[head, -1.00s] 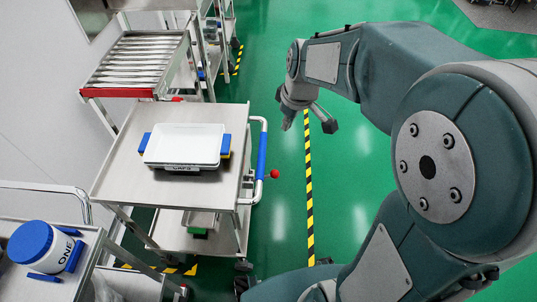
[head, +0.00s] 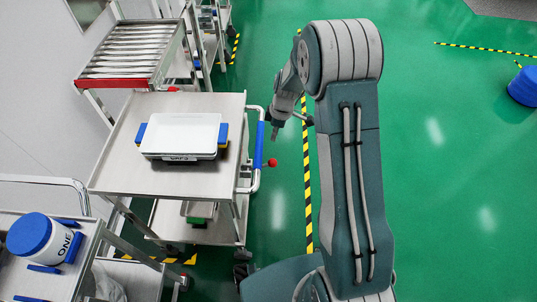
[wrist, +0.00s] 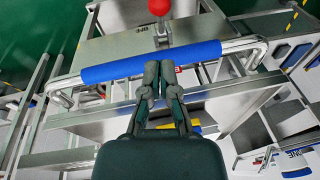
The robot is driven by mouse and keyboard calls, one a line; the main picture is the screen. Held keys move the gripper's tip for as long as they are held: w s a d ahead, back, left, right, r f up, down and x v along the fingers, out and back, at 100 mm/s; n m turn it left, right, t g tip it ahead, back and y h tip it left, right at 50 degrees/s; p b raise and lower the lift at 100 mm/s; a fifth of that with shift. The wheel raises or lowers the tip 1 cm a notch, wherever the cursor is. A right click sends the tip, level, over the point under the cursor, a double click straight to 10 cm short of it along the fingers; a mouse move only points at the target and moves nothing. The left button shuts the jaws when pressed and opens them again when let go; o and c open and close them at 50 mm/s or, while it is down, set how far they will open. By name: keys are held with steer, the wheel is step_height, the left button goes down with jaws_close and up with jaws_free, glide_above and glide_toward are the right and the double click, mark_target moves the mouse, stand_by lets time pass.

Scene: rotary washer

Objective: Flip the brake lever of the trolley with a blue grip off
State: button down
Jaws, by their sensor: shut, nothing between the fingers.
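The trolley (head: 110,170) with a blue grip (head: 259,146) on its handle stands left of my arm in the head view. Its brake lever has a red ball knob (head: 272,163), sticking out on the right of the handle. In the wrist view the blue grip (wrist: 110,70) crosses the picture and the red knob (wrist: 160,6) shows at the top edge, beyond the grip. My gripper (head: 276,133) is near the handle's far end in the head view. In the wrist view my gripper's fingers (wrist: 160,68) are together and empty, overlapping the grip; contact cannot be told.
A white tray (head: 180,134) sits on the trolley's top. A red-fronted trolley (head: 112,84) stands behind, and another with a blue-lidded jar (head: 40,240) at front left. Green floor (head: 450,200) is clear to the right, past a striped floor line (head: 308,190).

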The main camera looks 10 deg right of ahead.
stand_by(0.3)
glide_above(265, 166)
steer(key=d, duration=0.1)
steer(key=f, duration=0.6)
steer(key=w+f, duration=0.1)
steer(key=f, duration=0.2)
steer(key=shift+d+f, duration=0.2)
steer(key=shift+f, duration=0.2)
steer(key=shift+d, duration=0.1)
